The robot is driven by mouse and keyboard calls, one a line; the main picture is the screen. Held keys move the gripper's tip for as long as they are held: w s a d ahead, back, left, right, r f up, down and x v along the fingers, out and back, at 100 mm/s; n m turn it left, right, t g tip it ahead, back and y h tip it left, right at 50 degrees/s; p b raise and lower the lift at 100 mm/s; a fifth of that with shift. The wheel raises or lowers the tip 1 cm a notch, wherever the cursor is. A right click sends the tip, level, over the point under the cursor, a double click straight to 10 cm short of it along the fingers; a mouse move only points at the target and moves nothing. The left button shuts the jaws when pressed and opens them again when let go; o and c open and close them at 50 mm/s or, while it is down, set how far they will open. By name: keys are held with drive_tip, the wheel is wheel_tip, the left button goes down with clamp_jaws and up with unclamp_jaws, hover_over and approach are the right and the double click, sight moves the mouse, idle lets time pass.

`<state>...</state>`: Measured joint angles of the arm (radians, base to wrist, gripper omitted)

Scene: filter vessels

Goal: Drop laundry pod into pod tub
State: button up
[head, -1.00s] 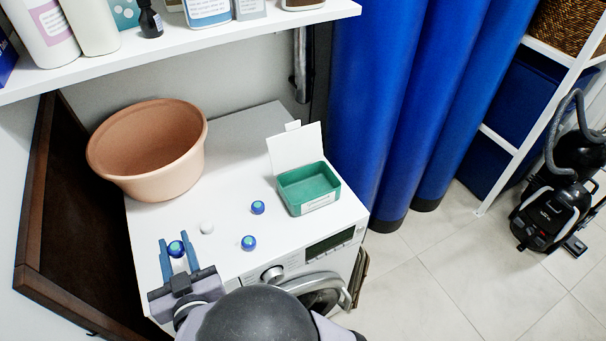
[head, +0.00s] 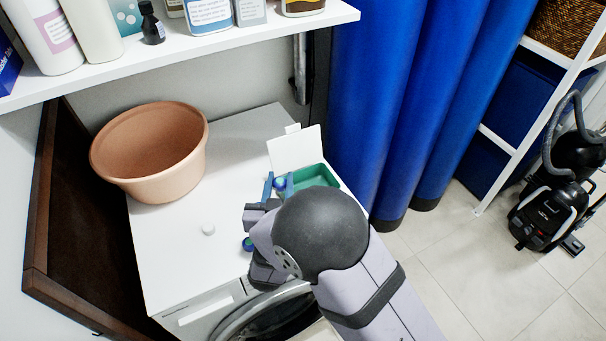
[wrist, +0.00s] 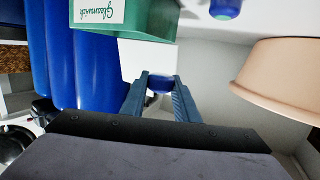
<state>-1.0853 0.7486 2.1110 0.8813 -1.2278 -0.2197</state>
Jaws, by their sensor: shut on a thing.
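My gripper (head: 278,180) is shut on a blue and green laundry pod (head: 280,183), held just left of the pod tub. In the wrist view the held pod (wrist: 160,84) sits between the two blue fingertips (wrist: 161,77). The green pod tub (head: 318,174) stands on the right of the washer top, its white lid (head: 296,147) raised. My arm hides its near part. The tub (wrist: 150,18) also shows at the top of the wrist view. A second pod (head: 248,243) lies beside my wrist, partly covered. One loose pod (wrist: 226,8) shows in the wrist view.
A large peach basin (head: 150,155) stands at the back left of the white washer top (head: 165,235). A shelf (head: 200,45) with bottles overhangs the back. Blue curtains (head: 385,100) hang close to the right.

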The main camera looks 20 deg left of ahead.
drive_tip(key=w+d+r+m+h, duration=0.1)
drive_tip(key=w+d+m+h, duration=0.2)
drive_tip(key=w+d, duration=0.4)
drive_tip(key=shift+t+h, duration=0.3)
drive_tip(key=shift+h, duration=0.3)
drive_tip(key=shift+f, duration=0.1)
drive_tip(key=shift+f+b, duration=2.2)
drive_tip(key=shift+f, duration=0.7)
drive_tip(key=o, duration=1.1)
